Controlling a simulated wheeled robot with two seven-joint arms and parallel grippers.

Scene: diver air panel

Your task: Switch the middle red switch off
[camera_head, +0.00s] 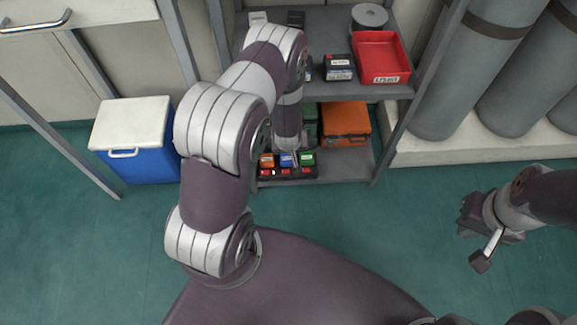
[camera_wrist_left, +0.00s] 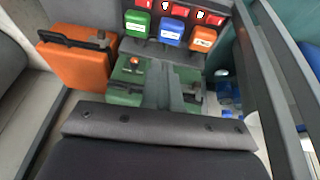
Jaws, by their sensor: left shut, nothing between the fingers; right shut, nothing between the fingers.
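A dark panel (camera_head: 262,180) lies on the lower shelf, with a row of red switches beside orange, blue and green labelled blocks. The middle red switch (camera_head: 289,171) is by the blue block (camera_head: 287,159). In the left wrist view the row appears reversed, with the middle red switch (camera_wrist_left: 181,14) at the top edge beyond the blue block (camera_wrist_left: 172,33). Its on or off position is too small to tell. My left gripper (camera_wrist_left: 168,62) is shut and empty, its tips close to the blue block; contact cannot be told. My right gripper (camera_head: 468,218) is shut and empty over the floor.
An orange case (camera_head: 346,122) and a green case (camera_wrist_left: 127,74) stand on the lower shelf, close to my left gripper. A red bin (camera_head: 381,55) is on the shelf above. A blue cooler (camera_head: 138,160) stands left. Grey cylinders (camera_head: 447,90) stand right. Open green floor lies between.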

